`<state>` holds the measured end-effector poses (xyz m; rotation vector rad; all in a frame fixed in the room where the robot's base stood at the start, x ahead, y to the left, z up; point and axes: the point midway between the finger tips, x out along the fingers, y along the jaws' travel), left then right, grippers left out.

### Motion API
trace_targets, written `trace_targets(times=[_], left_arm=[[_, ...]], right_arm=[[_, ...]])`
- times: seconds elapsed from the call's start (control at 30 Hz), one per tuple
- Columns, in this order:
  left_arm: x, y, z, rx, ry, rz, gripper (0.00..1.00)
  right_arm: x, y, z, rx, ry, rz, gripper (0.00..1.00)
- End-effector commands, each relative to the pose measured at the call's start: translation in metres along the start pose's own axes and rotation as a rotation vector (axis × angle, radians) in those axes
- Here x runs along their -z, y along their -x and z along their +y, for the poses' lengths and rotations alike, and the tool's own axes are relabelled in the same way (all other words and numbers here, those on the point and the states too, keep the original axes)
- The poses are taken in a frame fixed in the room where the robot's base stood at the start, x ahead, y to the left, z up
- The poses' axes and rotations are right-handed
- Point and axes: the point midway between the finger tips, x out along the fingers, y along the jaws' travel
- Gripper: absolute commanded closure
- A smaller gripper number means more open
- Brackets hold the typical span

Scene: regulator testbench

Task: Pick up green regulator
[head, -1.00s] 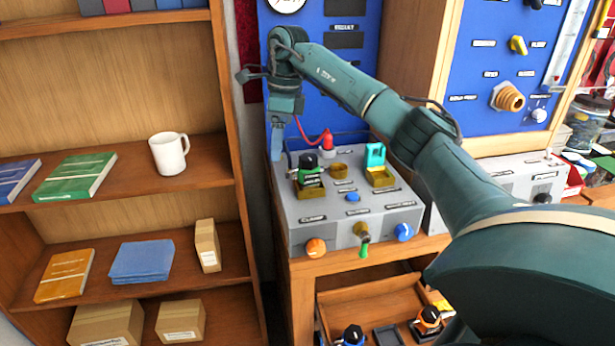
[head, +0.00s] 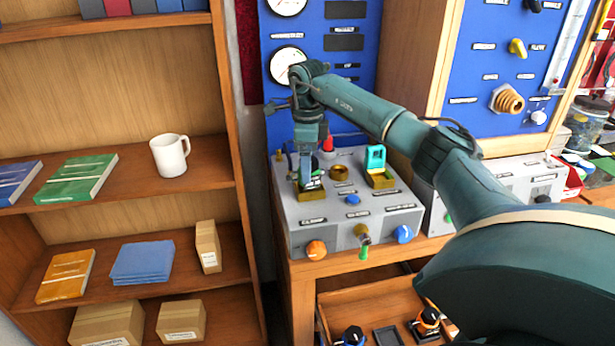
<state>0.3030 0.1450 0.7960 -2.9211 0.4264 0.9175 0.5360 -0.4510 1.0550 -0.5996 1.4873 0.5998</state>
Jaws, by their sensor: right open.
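The green regulator (head: 312,183) sits in a brass socket at the left of the grey testbench box (head: 335,220). It is mostly hidden behind my right gripper. My right gripper (head: 306,172) points down directly over the regulator, with its fingers at the regulator's top. The jaws are open; whether the fingers touch the regulator cannot be seen. My left gripper is not in view.
A teal clamp (head: 376,158) stands open over a brass socket to the right. A red knob (head: 328,144) is just behind the gripper. An open drawer (head: 350,300) below holds other regulators. A shelf with a white mug (head: 169,155) stands left.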

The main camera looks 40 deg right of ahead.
Motion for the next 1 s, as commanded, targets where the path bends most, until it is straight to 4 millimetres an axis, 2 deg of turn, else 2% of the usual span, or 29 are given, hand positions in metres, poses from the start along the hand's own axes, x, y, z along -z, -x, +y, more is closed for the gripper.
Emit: trace_targets(times=[0.1,0.2,0.43,1.0], left_arm=[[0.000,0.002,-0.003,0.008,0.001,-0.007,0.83],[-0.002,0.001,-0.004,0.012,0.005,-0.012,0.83],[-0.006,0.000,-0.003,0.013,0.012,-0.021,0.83],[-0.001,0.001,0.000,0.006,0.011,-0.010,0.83]], right_arm=[[0.001,-0.016,0.001,-0.001,0.000,0.001,0.26],[0.001,-0.023,0.001,0.000,0.000,0.001,0.26],[0.000,-0.024,0.000,0.001,0.000,-0.001,0.26],[0.000,-0.024,0.001,0.000,0.000,-0.001,0.72]])
